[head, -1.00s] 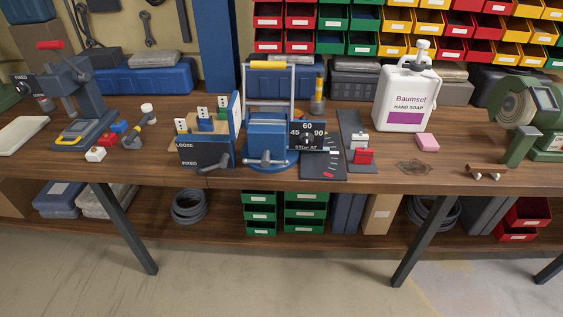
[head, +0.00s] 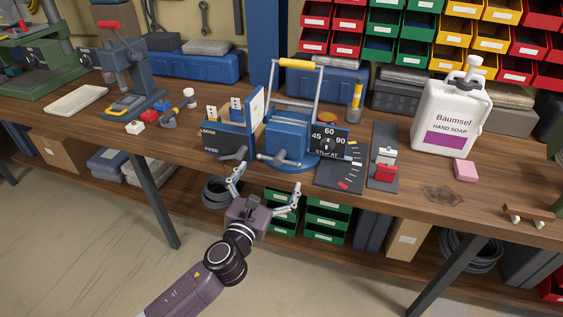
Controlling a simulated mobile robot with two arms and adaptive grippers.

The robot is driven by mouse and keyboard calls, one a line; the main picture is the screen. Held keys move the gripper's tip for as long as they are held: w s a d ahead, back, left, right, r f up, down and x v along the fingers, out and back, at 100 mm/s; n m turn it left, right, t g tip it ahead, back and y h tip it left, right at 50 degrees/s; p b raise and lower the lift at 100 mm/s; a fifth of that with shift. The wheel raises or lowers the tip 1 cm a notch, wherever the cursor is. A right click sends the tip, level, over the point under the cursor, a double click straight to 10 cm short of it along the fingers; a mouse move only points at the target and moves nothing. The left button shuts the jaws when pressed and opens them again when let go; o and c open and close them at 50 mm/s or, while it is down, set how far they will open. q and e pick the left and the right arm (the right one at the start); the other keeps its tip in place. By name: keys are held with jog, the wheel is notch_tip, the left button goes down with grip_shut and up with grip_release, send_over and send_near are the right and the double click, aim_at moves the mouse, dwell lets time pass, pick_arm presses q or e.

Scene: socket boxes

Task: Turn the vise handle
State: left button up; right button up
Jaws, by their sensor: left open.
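The blue vise (head: 288,136) stands on its round base near the front edge of the workbench, with a yellow-topped metal frame rising behind it. Its grey handle bar (head: 280,159) sticks out at the front, lying roughly crosswise. My left gripper (head: 266,180) is open and empty, in front of the bench edge and just below the handle in the picture. Its two fingers are spread wide, one to each side of the handle as seen here. I see no contact with the handle; the depth gap is hard to tell. My right gripper is out of view.
A LOOSE/FIXED panel (head: 228,145) stands left of the vise, with a small lever in front. A 45-60-90 dial plate (head: 329,142) stands right of it. A soap bottle (head: 449,117) is further right. Green drawers (head: 326,218) sit on the shelf below.

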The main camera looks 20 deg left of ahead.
aim_at(277, 162)
pick_arm(q)
jog(key=w, duration=0.5)
jog(key=shift+w+d, duration=0.1)
jog(key=shift+w, duration=0.5)
jog(key=c, duration=0.9)
jog(key=shift+n, duration=0.4)
